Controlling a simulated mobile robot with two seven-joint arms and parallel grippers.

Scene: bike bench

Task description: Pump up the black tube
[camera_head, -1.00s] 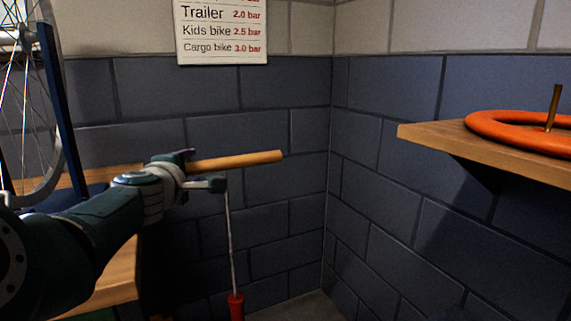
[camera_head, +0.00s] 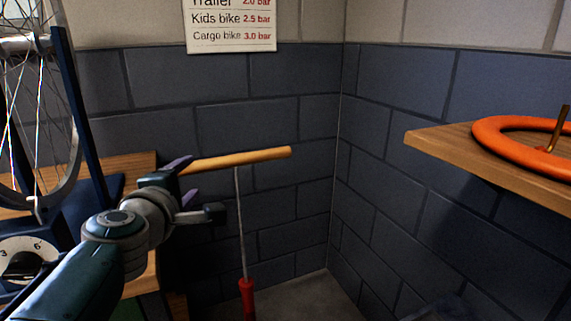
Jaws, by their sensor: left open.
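The pump's wooden handle (camera_head: 245,159) lies level on top of a thin metal rod (camera_head: 241,225), which runs down into the red pump body (camera_head: 247,300). Much of the rod shows. The body's lower part is cut off by the frame. My left gripper (camera_head: 203,190) is open at the left end of the handle, with one finger by that end and the other below it. Whether it touches the handle I cannot tell. A dial gauge (camera_head: 22,262) shows at the lower left, partly cut off. I see no black tube. My right gripper is not in view.
A spoked wheel (camera_head: 68,135) stands over the wooden bench (camera_head: 130,165) at the left. A pressure sign (camera_head: 230,28) hangs on the block wall.

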